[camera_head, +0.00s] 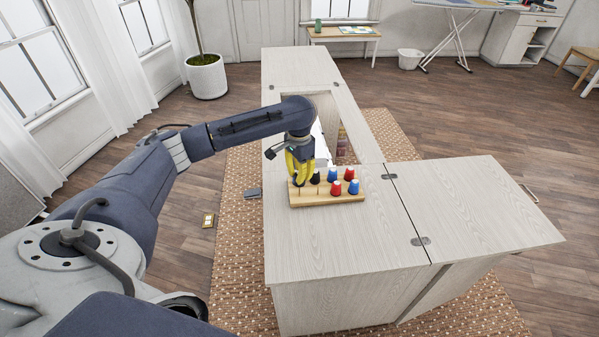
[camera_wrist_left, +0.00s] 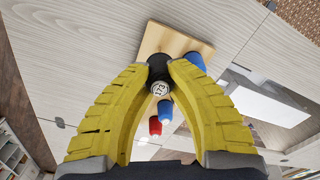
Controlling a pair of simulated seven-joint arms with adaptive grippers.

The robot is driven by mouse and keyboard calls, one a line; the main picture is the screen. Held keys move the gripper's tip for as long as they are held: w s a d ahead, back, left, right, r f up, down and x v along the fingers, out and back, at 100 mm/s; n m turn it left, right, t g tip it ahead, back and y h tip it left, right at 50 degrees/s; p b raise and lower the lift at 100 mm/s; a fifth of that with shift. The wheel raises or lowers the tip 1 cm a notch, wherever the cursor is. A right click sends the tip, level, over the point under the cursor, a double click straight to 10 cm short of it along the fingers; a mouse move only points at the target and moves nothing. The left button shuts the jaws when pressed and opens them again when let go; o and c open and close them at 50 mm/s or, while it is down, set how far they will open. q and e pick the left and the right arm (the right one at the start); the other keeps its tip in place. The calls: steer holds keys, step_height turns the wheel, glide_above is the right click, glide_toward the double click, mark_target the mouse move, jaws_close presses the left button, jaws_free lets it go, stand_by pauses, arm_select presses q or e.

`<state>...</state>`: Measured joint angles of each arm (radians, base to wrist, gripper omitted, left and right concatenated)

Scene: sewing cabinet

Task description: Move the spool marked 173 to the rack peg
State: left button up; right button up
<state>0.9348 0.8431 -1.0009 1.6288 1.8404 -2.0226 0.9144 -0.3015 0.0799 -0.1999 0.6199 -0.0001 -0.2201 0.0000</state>
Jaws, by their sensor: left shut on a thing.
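The black spool marked 173 (camera_wrist_left: 160,89) is between my left fingertips in the left wrist view, its marked end facing the camera. My left gripper (camera_wrist_left: 162,72) has yellow fingers and is shut on this spool. In the head view the left gripper (camera_head: 302,182) is over the left end of the wooden peg rack (camera_head: 312,201), pointing down. A black spool (camera_head: 316,178) shows right beside the fingers there; I cannot tell if it is the held one. Whether the held spool touches the rack is hidden. My right gripper is not in view.
Blue spools (camera_head: 354,187) and red spools (camera_head: 349,173) stand on the rack's right part, close to the gripper. The rack sits on a pale wood cabinet top (camera_head: 340,245). An opening in the top (camera_head: 346,152) lies behind it. The front and right surfaces are clear.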

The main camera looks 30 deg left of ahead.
arm_select(q)
steer(key=shift+f, duration=2.25)
stand_by(0.5)
steer(key=o, duration=0.9)
step_height(320, 180, up, 12)
stand_by(0.3)
steer(key=shift+a, duration=0.1)
